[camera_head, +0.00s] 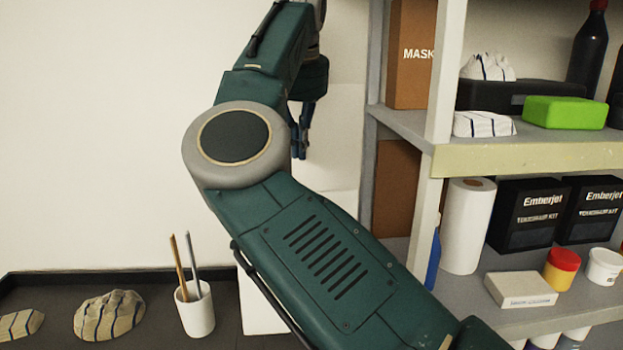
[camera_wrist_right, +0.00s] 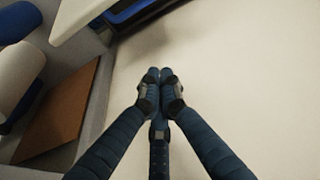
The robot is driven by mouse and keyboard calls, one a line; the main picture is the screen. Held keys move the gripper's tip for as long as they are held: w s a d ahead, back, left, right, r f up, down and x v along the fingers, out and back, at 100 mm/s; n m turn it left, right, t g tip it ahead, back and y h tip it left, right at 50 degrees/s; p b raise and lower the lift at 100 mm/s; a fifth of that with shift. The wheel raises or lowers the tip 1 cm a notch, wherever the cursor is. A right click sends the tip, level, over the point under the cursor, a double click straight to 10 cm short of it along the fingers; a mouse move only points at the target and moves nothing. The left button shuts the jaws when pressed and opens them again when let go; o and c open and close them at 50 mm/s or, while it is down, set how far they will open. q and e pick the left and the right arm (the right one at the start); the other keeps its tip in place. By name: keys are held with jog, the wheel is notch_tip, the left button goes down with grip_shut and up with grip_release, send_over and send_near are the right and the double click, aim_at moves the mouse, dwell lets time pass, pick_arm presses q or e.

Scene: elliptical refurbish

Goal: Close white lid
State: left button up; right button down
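A white upright panel (camera_head: 338,125), which looks like the raised white lid, stands behind my right arm against the pale wall. Its lower part is hidden by the arm. Part of a white box (camera_head: 258,308) shows below, beside the cup, mostly covered by my arm. My right gripper (camera_head: 302,152) points down in front of the white panel; I cannot tell whether it touches it. In the right wrist view its fingertips (camera_wrist_right: 160,76) are together with nothing between them, over a broad pale surface (camera_wrist_right: 250,80). My left gripper is out of view.
A grey shelf unit (camera_head: 520,157) stands close on the right, with a brown mask box (camera_head: 411,55), a paper roll (camera_head: 467,225) and black boxes (camera_head: 525,215). A white cup (camera_head: 195,312) with sticks and striped cloths (camera_head: 108,316) sit on the dark surface at lower left.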

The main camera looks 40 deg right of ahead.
pick_arm(q)
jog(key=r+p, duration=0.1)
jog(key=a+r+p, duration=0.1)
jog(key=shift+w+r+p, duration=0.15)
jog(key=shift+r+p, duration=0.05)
jog(key=shift+p, duration=0.1)
pick_arm(e)
notch_tip(320, 180, down, 9)
jog(key=s+a, duration=0.1)
jog(key=a, duration=0.1)
jog(key=shift+s+a+r, duration=0.2)
jog(key=shift+s+a, duration=0.15)
jog(key=shift+s, duration=0.05)
